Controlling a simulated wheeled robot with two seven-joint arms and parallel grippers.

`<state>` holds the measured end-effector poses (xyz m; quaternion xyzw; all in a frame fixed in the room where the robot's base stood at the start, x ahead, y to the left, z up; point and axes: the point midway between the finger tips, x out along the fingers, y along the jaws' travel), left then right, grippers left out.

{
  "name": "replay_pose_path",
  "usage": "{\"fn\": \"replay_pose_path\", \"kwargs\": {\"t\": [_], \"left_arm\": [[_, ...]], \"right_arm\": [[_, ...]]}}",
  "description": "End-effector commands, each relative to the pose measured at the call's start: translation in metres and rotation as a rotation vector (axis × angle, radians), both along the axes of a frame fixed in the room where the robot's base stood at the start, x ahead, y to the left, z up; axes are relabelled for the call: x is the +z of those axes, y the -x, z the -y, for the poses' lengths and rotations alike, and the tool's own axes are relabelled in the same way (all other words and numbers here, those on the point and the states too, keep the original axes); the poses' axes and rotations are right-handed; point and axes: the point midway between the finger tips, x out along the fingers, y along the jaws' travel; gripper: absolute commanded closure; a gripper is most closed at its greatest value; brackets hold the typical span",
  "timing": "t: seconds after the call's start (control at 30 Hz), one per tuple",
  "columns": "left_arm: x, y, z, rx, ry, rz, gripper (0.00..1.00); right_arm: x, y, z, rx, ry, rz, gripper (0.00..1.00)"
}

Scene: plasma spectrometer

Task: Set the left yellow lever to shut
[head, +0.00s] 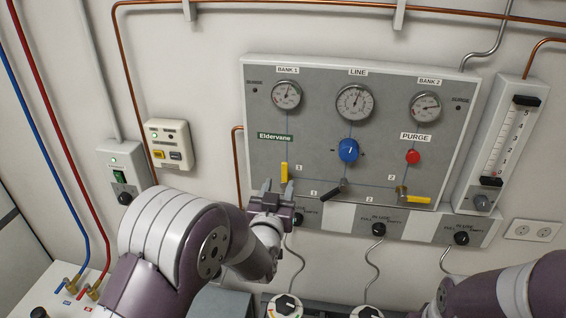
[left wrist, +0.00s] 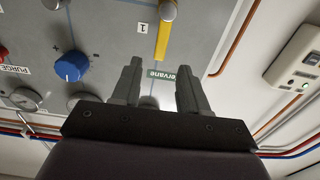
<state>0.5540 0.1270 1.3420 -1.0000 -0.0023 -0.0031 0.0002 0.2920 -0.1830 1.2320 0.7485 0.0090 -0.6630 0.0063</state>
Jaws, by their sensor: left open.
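The left yellow lever (head: 284,172) stands upright on the grey gas panel, below the green Eldervane label. In the left wrist view the yellow lever (left wrist: 163,36) shows upside down, running from a round metal pivot. My left gripper (head: 278,186) is open and empty just in front of the panel, at the lever's lower end, and its hand hides the pivot in the head view. In the left wrist view the open fingers (left wrist: 159,66) are apart, with the lever beyond their tips. I cannot tell whether they touch it. My right gripper is out of view; only my right arm shows.
The panel (head: 310,130) also carries a black lever (head: 333,190), a right yellow lever (head: 418,199) lying horizontal, a blue knob (head: 348,150), a red purge button (head: 413,157) and gauges. A copper pipe (head: 238,165) runs left of the panel.

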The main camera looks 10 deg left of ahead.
Motion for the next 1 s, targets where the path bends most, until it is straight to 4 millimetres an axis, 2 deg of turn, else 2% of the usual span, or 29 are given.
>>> {"fn": "replay_pose_path", "kwargs": {"t": [0.03,0.23,0.37,0.6,0.63,0.7,0.77,1.0], "left_arm": [[0.006,-0.013,-0.001,0.001,-0.001,-0.003,0.56],[0.003,-0.047,-0.001,0.000,0.000,-0.003,0.56],[0.001,-0.056,0.000,0.000,0.000,-0.003,0.56],[-0.001,-0.057,0.000,-0.001,0.000,-0.003,0.56],[-0.001,-0.057,0.000,-0.001,0.000,-0.003,0.60],[-0.001,-0.057,0.000,-0.001,0.000,-0.003,0.82],[-0.001,-0.057,0.000,-0.001,0.000,-0.003,1.00],[-0.002,-0.058,0.000,-0.001,0.005,-0.003,1.00]], "right_arm": [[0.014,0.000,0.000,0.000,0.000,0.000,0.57],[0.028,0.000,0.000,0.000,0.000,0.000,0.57],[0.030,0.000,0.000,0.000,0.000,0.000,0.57],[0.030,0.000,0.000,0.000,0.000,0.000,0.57],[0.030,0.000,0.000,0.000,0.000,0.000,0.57],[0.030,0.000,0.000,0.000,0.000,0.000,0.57],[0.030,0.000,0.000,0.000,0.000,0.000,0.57],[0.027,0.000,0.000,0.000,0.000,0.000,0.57]]}}
